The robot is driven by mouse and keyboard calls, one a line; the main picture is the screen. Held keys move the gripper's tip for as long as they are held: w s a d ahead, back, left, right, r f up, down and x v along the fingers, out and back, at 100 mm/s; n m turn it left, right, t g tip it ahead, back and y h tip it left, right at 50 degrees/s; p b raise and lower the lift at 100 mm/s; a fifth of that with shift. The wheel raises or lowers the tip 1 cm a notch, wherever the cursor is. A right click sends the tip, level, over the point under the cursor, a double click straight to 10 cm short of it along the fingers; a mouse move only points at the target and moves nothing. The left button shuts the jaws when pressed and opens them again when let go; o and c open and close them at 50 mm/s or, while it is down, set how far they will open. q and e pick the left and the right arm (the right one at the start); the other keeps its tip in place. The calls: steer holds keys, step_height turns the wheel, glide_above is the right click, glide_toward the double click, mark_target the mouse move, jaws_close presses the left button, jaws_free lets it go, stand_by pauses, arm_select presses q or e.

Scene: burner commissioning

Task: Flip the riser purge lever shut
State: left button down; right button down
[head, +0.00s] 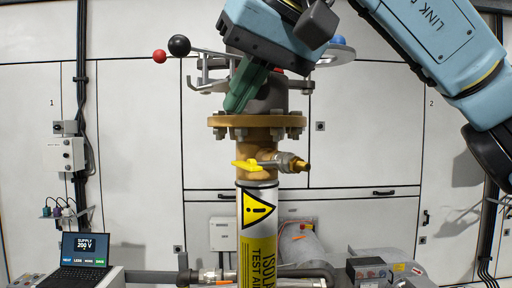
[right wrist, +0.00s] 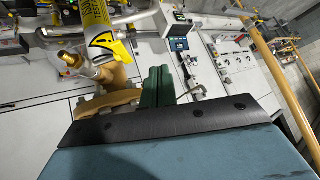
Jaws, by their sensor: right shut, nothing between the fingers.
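The yellow purge lever (head: 247,165) sits on a small brass side valve (head: 290,163) on the riser, below the bolted flange (head: 257,121). The lever lies roughly level and points left, away from the brass outlet. My right gripper (head: 235,106) has green fingers, shut and empty, angled down in front of the flange's upper left, above the lever and apart from it. In the right wrist view the shut green fingers (right wrist: 157,84) are beside the brass flange (right wrist: 107,104), and the brass outlet (right wrist: 70,58) shows to the left. My left gripper is not in view.
Above the flange are a metal handle with black (head: 179,45) and red (head: 159,56) knobs and a grey wheel, partly hidden by my right arm. A labelled yellow-and-white pipe (head: 257,235) stands below. A laptop (head: 84,250) is at lower left. Space left of the lever looks clear.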

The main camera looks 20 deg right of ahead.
steer(key=s+d+r+t+h, duration=0.1)
steer(key=d+r+h, duration=0.1)
steer(key=d, duration=0.3)
steer(key=shift+s+r+h, duration=0.25)
steer(key=shift+r+h, duration=0.05)
steer(key=shift+r, duration=0.55)
glide_above(247, 165)
steer(key=s, duration=0.3)
step_height(247, 165, down, 7)
steer(key=f, duration=0.3)
steer(key=shift+w+d, duration=0.25)
steer(key=shift+d, duration=0.1)
steer(key=shift+f, duration=0.55)
